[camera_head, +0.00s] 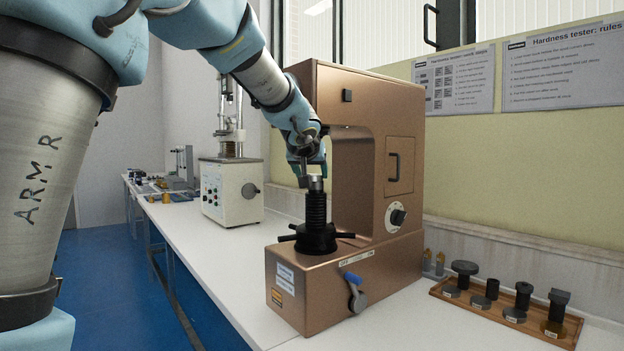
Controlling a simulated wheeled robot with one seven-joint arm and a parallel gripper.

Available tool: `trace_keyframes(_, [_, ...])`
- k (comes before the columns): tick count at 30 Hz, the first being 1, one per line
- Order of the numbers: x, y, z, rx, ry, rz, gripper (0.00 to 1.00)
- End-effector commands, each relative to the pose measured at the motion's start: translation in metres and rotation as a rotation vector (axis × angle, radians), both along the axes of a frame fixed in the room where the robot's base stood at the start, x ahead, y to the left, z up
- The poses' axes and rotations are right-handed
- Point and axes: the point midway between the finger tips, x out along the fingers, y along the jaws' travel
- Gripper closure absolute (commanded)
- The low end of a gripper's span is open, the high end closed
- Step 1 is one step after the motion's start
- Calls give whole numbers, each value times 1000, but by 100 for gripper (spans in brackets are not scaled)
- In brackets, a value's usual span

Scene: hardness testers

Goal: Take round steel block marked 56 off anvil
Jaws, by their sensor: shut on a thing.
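The copper-coloured hardness tester (345,240) stands on the white bench. Its black threaded spindle (316,210) rises from a handwheel with spokes, with the anvil at its top. The small round steel block (315,183) shows as a grey cylinder at the top of the spindle. The mark 56 is too small to read. My gripper (309,177) comes down from above, in front of the tester's head, and is shut on the block. The fingers partly hide the block and the anvil. I cannot tell whether the block still touches the anvil.
The tester's overhanging head and column stand close behind and right of my gripper. A blue-handled lever (354,290) sticks out in front. A wooden tray (498,313) of several anvils lies at right. A white tester (231,190) stands further back. The bench front left is clear.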

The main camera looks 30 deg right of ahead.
Motion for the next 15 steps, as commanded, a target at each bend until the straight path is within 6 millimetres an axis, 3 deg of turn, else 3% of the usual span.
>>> trace_keyframes(1, [0, 0, 0, 0, 0, 0, 63])
trace_keyframes(11, [0, 0, 0, 0, 0, 0, 100])
trace_keyframes(15, [0, 0, 1, -2, -1, -1, 100])
